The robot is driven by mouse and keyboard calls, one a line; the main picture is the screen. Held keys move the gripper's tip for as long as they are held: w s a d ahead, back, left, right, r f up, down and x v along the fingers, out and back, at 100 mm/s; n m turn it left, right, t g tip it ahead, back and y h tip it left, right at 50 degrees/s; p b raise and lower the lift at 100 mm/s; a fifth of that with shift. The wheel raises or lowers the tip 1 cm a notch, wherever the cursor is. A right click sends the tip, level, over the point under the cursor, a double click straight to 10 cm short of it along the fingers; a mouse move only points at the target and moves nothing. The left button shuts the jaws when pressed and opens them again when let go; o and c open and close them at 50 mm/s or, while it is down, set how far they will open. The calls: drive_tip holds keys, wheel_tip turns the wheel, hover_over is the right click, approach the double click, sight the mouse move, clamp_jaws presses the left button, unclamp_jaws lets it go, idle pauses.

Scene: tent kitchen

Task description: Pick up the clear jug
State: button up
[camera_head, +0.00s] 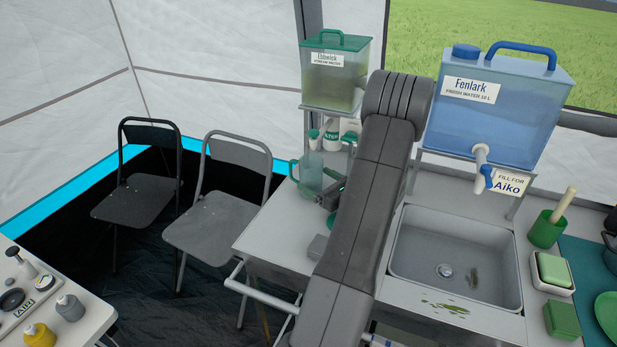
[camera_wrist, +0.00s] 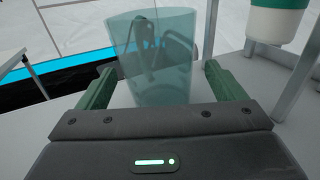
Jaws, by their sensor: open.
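The clear jug (camera_head: 311,172) is a see-through, bluish-green vessel with a green handle. It stands upright on the grey counter (camera_head: 262,228), left of the sink, in the head view. In the wrist view the jug (camera_wrist: 158,60) stands straight ahead, with one green finger on each side of it. My gripper (camera_wrist: 160,85) is open around the jug's lower body and not closed on it. In the head view my gripper (camera_head: 334,192) is at the jug's right side, partly hidden behind my arm.
A green water tank (camera_head: 335,80) stands on a rack behind the jug, with white bottles (camera_head: 331,135) below. A blue water tank (camera_head: 490,110) with a tap is above the sink (camera_head: 455,255). A small grey block (camera_head: 318,246) lies on the counter. Folding chairs (camera_head: 215,220) stand left.

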drive_tip(key=x, duration=0.4)
drive_tip(key=shift+p, duration=0.4)
drive_tip(key=c, duration=1.2)
drive_tip(key=shift+r, duration=0.2)
